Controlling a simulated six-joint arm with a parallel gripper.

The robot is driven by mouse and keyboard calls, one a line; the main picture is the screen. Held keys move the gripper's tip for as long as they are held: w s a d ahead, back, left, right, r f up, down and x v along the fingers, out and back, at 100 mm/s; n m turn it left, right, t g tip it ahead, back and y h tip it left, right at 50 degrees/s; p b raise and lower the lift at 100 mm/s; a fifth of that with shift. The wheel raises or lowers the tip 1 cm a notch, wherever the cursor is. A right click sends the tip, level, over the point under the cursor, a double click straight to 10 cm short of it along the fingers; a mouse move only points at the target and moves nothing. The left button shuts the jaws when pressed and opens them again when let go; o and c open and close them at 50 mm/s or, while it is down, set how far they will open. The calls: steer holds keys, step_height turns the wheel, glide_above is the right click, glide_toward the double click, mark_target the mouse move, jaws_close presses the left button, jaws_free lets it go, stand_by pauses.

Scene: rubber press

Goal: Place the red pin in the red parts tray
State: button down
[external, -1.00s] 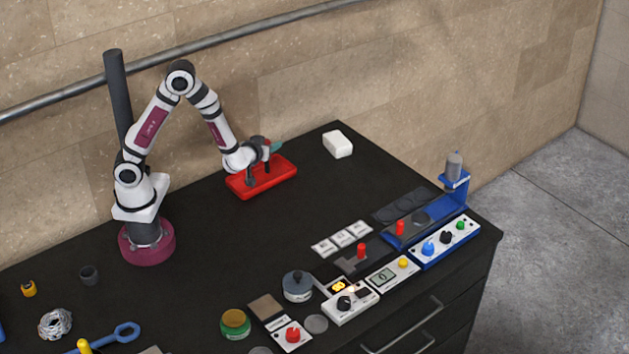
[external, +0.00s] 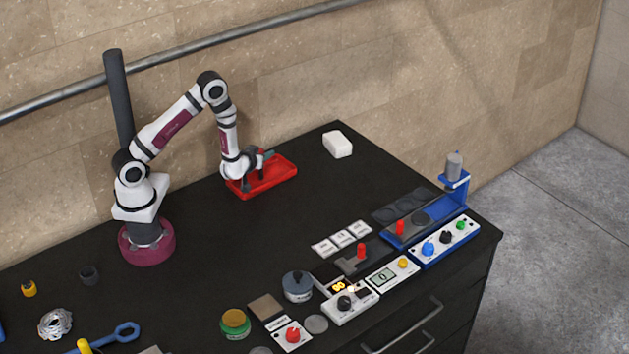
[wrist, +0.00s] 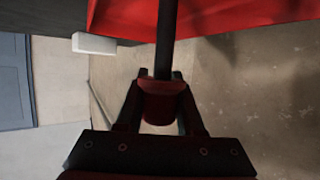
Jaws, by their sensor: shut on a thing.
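The red parts tray (external: 284,180) lies on the black table in the external view. Its red surface (wrist: 230,14) fills the top of the wrist view. My gripper (external: 258,168) is low at the left part of the tray, over or within its rim; contact cannot be told. In the wrist view my gripper (wrist: 160,92) is shut on a dark red piece (wrist: 162,106) from which a dark rod runs up the picture. The piece is in shadow, and whether it is the red pin is unclear. Two upright red pegs (external: 361,251) (external: 400,228) stand at the fixtures on the right.
A white block (external: 338,144) lies right of the tray and also shows in the wrist view (wrist: 94,43). A blue press (external: 455,182) and control boxes (external: 351,303) line the right edge. The table middle is clear. The wall is close behind the tray.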

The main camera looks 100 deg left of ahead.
steer(key=c, duration=0.5)
jaws_free()
